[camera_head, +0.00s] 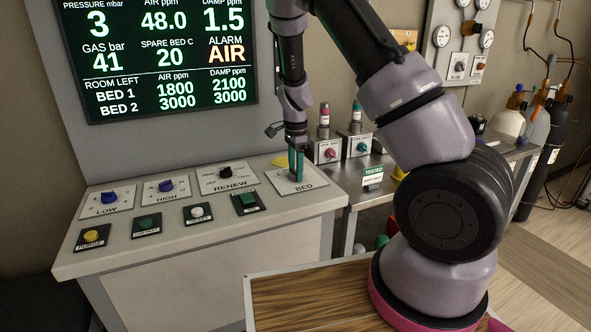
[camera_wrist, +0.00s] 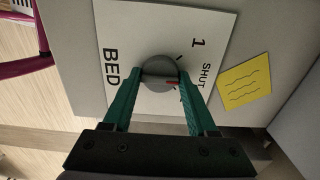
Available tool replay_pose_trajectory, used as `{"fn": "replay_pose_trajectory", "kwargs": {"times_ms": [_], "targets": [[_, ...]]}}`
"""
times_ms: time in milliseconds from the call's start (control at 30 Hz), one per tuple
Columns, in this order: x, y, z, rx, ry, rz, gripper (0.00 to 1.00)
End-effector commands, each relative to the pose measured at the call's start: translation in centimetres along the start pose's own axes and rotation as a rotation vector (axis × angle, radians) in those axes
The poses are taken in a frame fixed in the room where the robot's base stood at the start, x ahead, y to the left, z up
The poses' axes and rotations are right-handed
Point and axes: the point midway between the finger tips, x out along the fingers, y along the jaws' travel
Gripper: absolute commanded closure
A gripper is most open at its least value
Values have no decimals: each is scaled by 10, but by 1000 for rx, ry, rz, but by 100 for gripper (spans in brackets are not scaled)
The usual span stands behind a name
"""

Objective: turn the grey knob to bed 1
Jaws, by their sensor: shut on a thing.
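The grey knob (camera_wrist: 160,70) sits on a white plate (camera_wrist: 120,25) marked BED, 1 and SHUT. In the wrist view, a red mark on the knob points right, towards the SHUT side rather than the 1. My gripper (camera_wrist: 160,80) is shut on the knob, with one green finger on each side. In the head view, my gripper (camera_head: 296,164) reaches down to the BED plate (camera_head: 284,187) at the right end of the console. The knob is hidden there behind the fingers. Any label for bed 2 is not visible.
A yellow note (camera_wrist: 246,85) lies beside the plate. The screen (camera_head: 160,60) shows ALARM AIR, bed 1 at 1800 and bed 2 at 3000 for air.

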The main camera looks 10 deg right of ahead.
Motion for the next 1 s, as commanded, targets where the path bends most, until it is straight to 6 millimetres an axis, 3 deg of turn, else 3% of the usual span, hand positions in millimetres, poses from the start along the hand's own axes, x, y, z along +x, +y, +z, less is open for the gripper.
{"fn": "replay_pose_trajectory", "kwargs": {"times_ms": [367, 1000], "targets": [[0, 0, 0, -111, -1, 0, 97], [0, 0, 0, -620, 0, -1, 97]]}}
